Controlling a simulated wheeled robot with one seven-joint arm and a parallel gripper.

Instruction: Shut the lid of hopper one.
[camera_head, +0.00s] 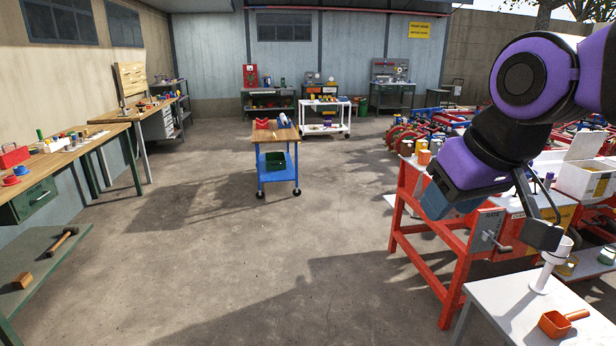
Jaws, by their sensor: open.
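A white box-shaped hopper (588,181) with a yellow label stands at the right edge, on the red-framed machine. Its white lid (586,146) is tilted up, so the hopper looks open. The label is too small to read, so I cannot tell whether this is hopper one. My gripper (545,212) hangs at the right, in front of and to the left of the hopper, apart from the lid. It is open, with nothing seen between its dark fingers. My purple arm hides part of the machine behind it.
The machine's red frame (424,247) carries a crank panel marked RATE (487,230). In front stands a pale table (500,302) with an orange scoop (561,322) and a white funnel (541,277). A blue cart (277,178) stands mid-floor. The concrete floor at centre is clear.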

